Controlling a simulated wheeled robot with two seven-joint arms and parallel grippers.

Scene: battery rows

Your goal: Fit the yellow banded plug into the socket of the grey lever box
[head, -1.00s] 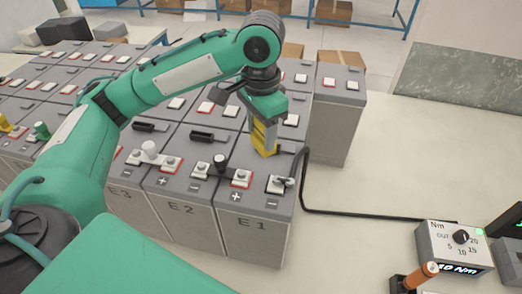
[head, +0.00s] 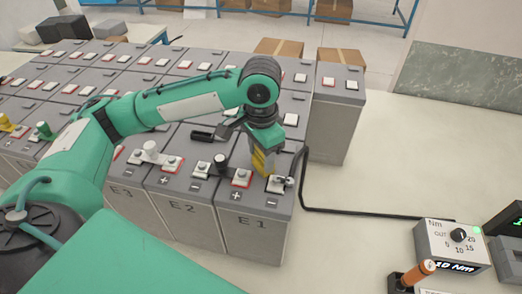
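My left gripper (head: 262,168) points down over the front edge of battery E1, close to its right terminal. A yellow piece with darker marks shows at its fingertips. I cannot tell whether it is a held plug or part of the fingers, or whether the fingers are shut. Another small yellow object (head: 5,124) stands at the far left edge, partly cut off; I cannot make out a band on it. No grey box with a clear lever and socket can be made out. My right gripper is not in view.
Grey batteries (head: 250,240) with white terminals fill the left and middle. A black cable (head: 350,213) runs from E1's right terminal to a grey knob box (head: 450,250) reading 10 Nm. An orange-handled tool (head: 421,275) stands before it. Bare tabletop lies between.

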